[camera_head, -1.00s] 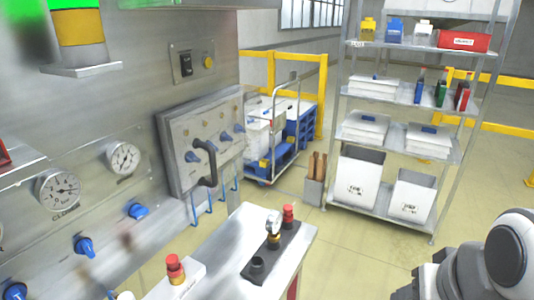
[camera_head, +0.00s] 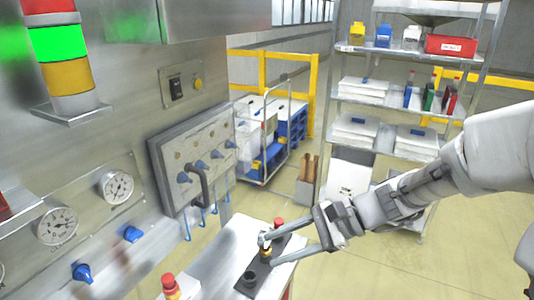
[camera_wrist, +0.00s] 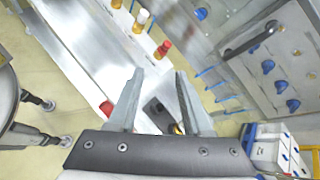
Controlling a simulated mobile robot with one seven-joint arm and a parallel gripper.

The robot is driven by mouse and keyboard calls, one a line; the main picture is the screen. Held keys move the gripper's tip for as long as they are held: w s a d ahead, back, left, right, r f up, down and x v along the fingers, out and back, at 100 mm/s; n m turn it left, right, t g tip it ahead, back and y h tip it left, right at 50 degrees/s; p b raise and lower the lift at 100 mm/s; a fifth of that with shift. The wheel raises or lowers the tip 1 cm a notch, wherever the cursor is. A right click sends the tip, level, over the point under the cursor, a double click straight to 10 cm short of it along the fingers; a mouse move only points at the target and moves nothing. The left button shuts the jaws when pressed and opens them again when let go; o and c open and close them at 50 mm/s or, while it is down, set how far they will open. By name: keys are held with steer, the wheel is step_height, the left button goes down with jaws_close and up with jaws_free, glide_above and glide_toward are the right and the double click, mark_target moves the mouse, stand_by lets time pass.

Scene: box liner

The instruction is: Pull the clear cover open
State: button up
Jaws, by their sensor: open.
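The clear cover (camera_head: 185,150) is a framed see-through panel on the grey wall at the left, with several blue knobs showing behind it. It looks shut. Its dark bar handle (camera_head: 203,185) stands out near the lower front. In the wrist view the cover (camera_wrist: 285,65) is at the upper right, with the handle (camera_wrist: 250,40) across it. My gripper (camera_head: 297,243) is open and empty, over the small bench to the right of and below the handle, apart from it. In the wrist view my gripper's (camera_wrist: 159,74) two fingers point up the picture.
A bench (camera_head: 225,255) with red-topped buttons (camera_head: 170,284) and a dark block (camera_head: 262,270) stands below the cover. Gauges (camera_head: 117,186) and blue knobs (camera_head: 132,234) are on the wall. A cart (camera_head: 265,140) and a shelf (camera_head: 385,100) stand behind. Open floor lies between.

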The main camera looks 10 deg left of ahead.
mark_target(207, 202)
steer(key=w+a+r+m+t+y+p, duration=0.25)
steer(key=w+m+y, duration=0.35)
steer(key=w+m, duration=0.3)
steer(key=shift+n+t, duration=0.4)
steer(key=shift+t, duration=0.05)
steer(key=w+a+p, duration=0.1)
steer(key=a, duration=0.5)
steer(key=w+a, duration=0.1)
steer(key=a, duration=0.4)
steer(key=w+a+p, duration=0.1)
steer(key=a, duration=0.5)
steer(key=shift+a+f+p, duration=0.3)
steer(key=shift+f+p, duration=0.05)
steer(key=shift+f, duration=0.05)
steer(key=shift+c, duration=0.3)
jaws_close()
